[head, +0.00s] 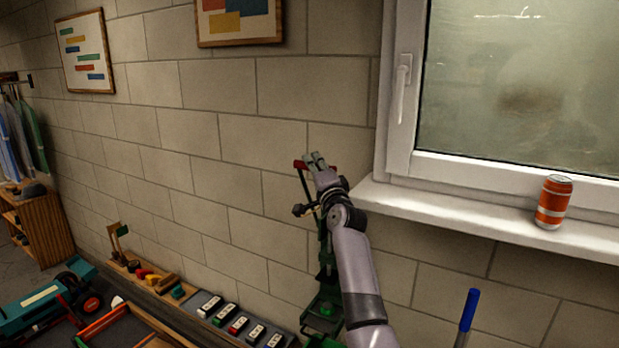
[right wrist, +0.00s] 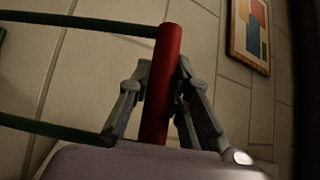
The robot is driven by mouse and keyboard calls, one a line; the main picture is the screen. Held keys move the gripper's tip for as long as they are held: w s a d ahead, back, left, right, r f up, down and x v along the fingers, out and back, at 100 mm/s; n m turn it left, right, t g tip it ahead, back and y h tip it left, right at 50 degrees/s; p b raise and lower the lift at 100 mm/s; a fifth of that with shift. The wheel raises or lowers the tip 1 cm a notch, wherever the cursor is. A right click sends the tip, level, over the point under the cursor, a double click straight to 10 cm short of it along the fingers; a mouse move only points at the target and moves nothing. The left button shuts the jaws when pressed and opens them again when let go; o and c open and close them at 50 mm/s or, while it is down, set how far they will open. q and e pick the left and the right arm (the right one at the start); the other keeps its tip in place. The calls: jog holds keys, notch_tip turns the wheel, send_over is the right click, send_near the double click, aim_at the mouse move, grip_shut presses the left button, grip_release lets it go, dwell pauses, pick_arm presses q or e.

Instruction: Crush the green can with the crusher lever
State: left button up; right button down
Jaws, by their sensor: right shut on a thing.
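The crusher (head: 326,270) is a dark green upright mechanism against the block wall, partly hidden behind my right arm. Its lever has a red grip (head: 300,164), raised high near the top. My right gripper (head: 318,160) is at this grip. In the right wrist view, the red grip (right wrist: 165,75) stands between the two fingers of my right gripper (right wrist: 160,95), which are shut on it; green lever bars run off to the left. A brighter green patch (head: 326,311) shows low in the crusher; I cannot tell whether it is the green can. My left gripper is not in view.
An orange can (head: 553,203) stands on the white windowsill (head: 480,220) to the right of my arm. A blue-topped rod (head: 468,310) rises at the lower right. Several labelled blocks (head: 238,325) line the bench left of the crusher. The wall is close behind the lever.

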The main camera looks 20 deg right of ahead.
jog(key=shift+w+d+r, duration=0.25)
jog(key=shift+d+r, duration=0.15)
jog(key=c, duration=1.5)
grip_release()
jog(key=shift+o, duration=0.3)
jog(key=shift+f, duration=0.1)
jog(key=v, duration=1.2)
jog(key=shift+a, duration=0.1)
